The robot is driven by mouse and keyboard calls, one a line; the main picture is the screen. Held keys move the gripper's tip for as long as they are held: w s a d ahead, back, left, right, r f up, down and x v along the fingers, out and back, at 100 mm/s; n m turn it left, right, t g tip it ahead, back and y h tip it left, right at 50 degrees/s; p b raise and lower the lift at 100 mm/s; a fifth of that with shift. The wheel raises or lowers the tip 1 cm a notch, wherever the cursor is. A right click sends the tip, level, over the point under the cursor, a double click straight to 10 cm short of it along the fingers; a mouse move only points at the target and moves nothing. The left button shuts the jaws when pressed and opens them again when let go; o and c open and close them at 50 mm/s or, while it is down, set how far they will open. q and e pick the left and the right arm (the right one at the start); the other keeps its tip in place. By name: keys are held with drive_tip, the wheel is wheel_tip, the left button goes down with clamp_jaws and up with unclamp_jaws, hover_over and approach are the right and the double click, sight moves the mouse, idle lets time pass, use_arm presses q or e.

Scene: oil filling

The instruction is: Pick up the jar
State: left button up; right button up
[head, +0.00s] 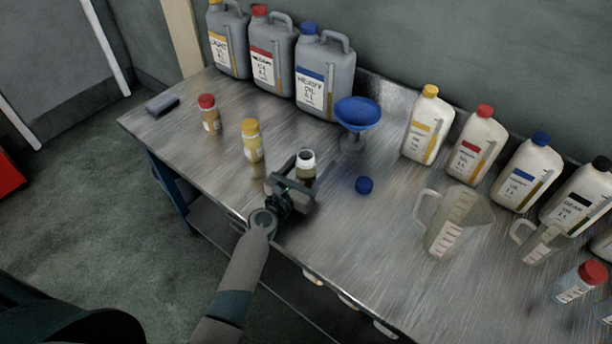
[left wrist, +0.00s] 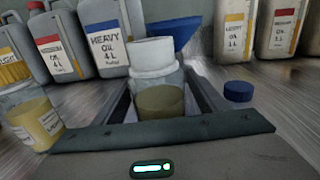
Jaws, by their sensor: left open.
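A small clear jar (head: 306,166) with a white rim and dark yellowish oil in its lower part stands upright on the metal bench. My left gripper (head: 300,181) is open at the jar, with a finger on either side of it. In the left wrist view the jar (left wrist: 158,85) stands between the fingers, its upper part clear above them. Whether the fingers touch it I cannot tell. A blue cap (head: 364,185) lies on the bench to the right of the jar. My right gripper is not in view.
A yellow-capped jar (head: 252,142) and a red-capped jar (head: 209,114) stand to the left. A blue funnel (head: 357,113) stands behind. Grey oil cans (head: 323,80) line the back; white bottles (head: 475,145) and a measuring jug (head: 458,222) stand right. Bare bench lies around the cap.

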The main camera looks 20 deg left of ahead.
use_arm(q)
drive_tip(key=c, duration=1.2)
drive_tip(key=shift+r, duration=0.3)
drive_tip(key=shift+c, duration=0.2)
wheel_tip(320, 180, up, 9)
drive_tip(key=p, duration=0.4)
drive_tip(key=shift+r, duration=0.15)
drive_tip(key=shift+r, duration=0.1)
idle(0.6)
